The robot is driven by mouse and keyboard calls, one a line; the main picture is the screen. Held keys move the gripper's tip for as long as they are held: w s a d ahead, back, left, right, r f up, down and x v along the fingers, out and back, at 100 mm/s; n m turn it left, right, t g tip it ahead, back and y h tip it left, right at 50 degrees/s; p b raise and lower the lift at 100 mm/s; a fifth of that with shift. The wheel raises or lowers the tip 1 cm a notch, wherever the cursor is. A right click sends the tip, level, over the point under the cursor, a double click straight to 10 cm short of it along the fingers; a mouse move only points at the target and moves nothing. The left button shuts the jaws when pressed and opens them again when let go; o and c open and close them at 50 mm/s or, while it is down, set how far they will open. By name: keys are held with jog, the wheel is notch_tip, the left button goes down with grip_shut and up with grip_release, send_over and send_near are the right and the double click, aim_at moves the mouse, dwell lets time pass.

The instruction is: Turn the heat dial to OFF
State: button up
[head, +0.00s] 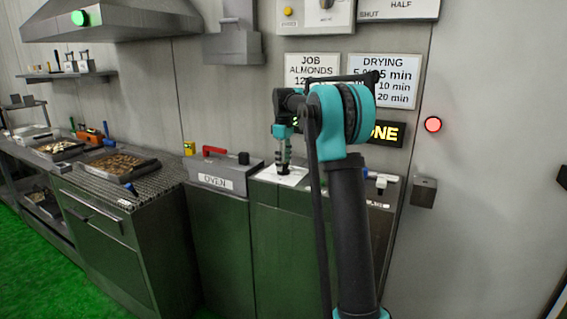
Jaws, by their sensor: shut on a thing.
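My gripper (283,163) points straight down over a white plate (294,176) on the counter to the right of the OVEN box. It is shut on a small dark knob at the plate, which seems to be the heat dial. The gripper covers most of the knob, so its pointer cannot be seen. The markings on the plate are too small to read, so I cannot tell which setting the dial is at.
The OVEN box (215,181) with a red lever (214,150) stands just left. My arm hides part of the counter and a lit sign (385,134). Another control (381,184) lies right of my arm. Trays (119,165) sit at left.

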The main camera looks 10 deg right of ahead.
aim_at(284, 164)
jog(key=o, duration=1.1)
jog(key=shift+o, duration=0.2)
jog(key=shift+r, duration=0.1)
notch_tip(284, 164, up, 12)
